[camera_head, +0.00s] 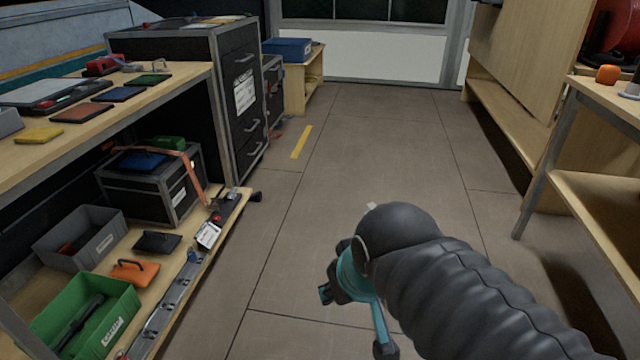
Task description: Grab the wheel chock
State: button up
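No object can be told for sure as the wheel chock. An orange piece with a dark handle (134,272) lies on the lower shelf at the left, between a green bin and a black piece with a handle (157,242); either may be a chock, but their shape is too small to tell. My gripper (330,290) hangs over the floor in the middle, right of the shelf and apart from it.
A metal rail (172,305) runs along the shelf's front edge. The upper worktop (190,84) overhangs the shelf. A wooden table (590,88) stands at the right. The floor (370,150) between is clear.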

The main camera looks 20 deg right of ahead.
aim_at(257, 197)
jog(key=z, duration=0.75)
jog(key=i, duration=2.75)
jog(key=u, duration=1.5)
jog(key=i, duration=0.65)
jog(key=u, duration=0.6)
